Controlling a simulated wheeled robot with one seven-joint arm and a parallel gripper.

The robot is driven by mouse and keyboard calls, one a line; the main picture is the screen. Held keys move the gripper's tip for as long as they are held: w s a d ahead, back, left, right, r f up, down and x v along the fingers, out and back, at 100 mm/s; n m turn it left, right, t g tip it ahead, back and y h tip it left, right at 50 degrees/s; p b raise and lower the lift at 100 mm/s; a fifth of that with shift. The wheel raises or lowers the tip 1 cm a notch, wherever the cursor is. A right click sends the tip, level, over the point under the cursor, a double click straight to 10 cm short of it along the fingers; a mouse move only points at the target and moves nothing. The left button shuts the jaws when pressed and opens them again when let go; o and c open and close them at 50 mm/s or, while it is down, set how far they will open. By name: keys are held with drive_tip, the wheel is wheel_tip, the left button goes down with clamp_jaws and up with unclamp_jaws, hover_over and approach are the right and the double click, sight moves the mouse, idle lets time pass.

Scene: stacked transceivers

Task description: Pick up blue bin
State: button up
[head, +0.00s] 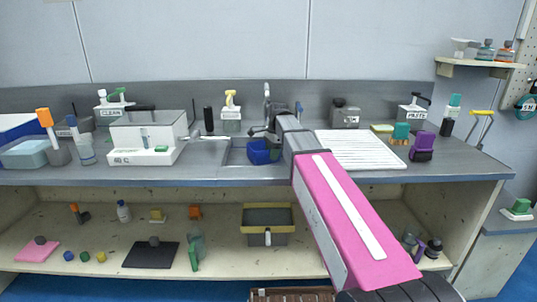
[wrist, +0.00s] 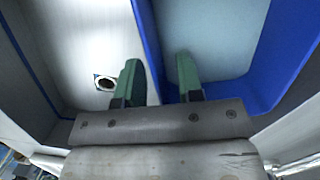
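The blue bin (head: 262,153) sits in the sink basin, and its near side faces me in the head view. In the wrist view the bin (wrist: 262,92) fills the right half, with blue walls and a paler floor. My gripper (wrist: 158,78) is open, with two green fingers apart. The left finger is outside the bin over the sink floor, and the right finger is on the inner side. The bin's left wall runs between them. Whether either finger touches the wall cannot be told. In the head view my arm and hand partly cover the area above the bin.
The sink (head: 213,153) has a drain hole (wrist: 105,82) left of the bin. A faucet (head: 267,100) stands behind. A white water bath (head: 145,142) is left, and a white ribbed drying board (head: 362,150) is right. A shelf below holds several small items.

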clamp_jaws()
idle(0.3)
